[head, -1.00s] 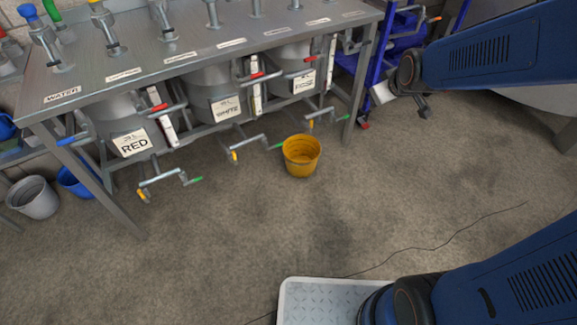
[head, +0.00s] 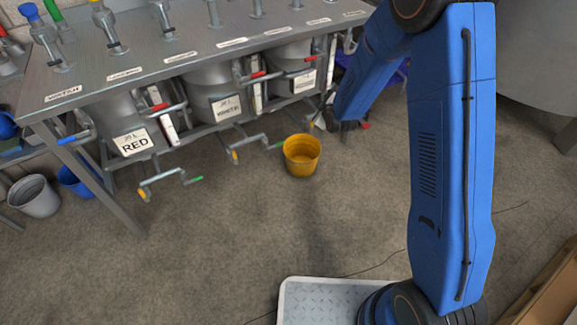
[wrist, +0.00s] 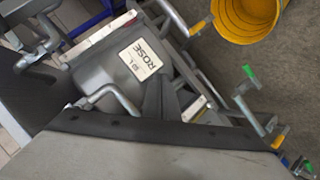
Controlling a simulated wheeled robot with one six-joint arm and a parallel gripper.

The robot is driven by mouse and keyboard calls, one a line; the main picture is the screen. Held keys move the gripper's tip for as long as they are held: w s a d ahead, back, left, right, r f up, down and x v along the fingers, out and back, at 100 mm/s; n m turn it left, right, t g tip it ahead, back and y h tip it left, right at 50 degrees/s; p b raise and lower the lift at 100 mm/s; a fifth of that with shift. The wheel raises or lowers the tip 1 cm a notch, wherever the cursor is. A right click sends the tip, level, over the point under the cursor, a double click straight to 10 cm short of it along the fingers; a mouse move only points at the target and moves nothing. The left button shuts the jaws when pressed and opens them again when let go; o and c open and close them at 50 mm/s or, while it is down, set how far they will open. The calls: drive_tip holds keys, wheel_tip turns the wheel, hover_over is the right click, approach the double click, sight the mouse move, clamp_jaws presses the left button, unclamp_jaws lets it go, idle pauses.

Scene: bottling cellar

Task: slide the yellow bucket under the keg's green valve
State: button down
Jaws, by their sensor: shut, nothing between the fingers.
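The yellow bucket (head: 302,158) stands upright on the floor in front of the keg bench; its part also shows at the top right of the wrist view (wrist: 238,28). Green-handled valves stick out low under the kegs, one (head: 196,180) below the RED keg and one (head: 277,146) just left of the bucket. In the wrist view a green handle (wrist: 250,76) lies below the bucket. My gripper (head: 322,118) is beside and behind the bucket's upper right, apart from it as far as I can tell. Its fingers (wrist: 168,92) look shut and empty.
The steel bench (head: 200,50) carries several taps; its legs and valve pipes crowd the space below. A grey bucket (head: 35,197) and a blue bucket (head: 80,180) stand at the left. A ROSE keg (wrist: 135,65) fills the wrist view.

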drive_tip(key=a+f+n+t+y, duration=0.15)
drive_tip(key=a+f, duration=0.25)
drive_tip(key=f, duration=0.6)
drive_tip(key=a+f+n+t, duration=0.1)
drive_tip(key=a+f+n, duration=0.3)
drive_tip(key=f, duration=0.6)
drive_tip(key=s+a+f+n+t+y, duration=0.1)
drive_tip(key=s+a+f+n, duration=0.1)
drive_tip(key=s+f, duration=0.55)
drive_tip(key=s+a+f+n+t+y, duration=0.1)
drive_tip(key=s+f+n+y, duration=0.3)
drive_tip(key=f, duration=0.6)
drive_tip(key=w+a+m+h, duration=0.1)
drive_tip(key=w+h, duration=0.1)
drive_tip(key=w, duration=0.8)
drive_tip(key=shift+w+f, duration=0.15)
drive_tip(key=shift+w, duration=0.25)
drive_tip(key=shift+m, duration=0.25)
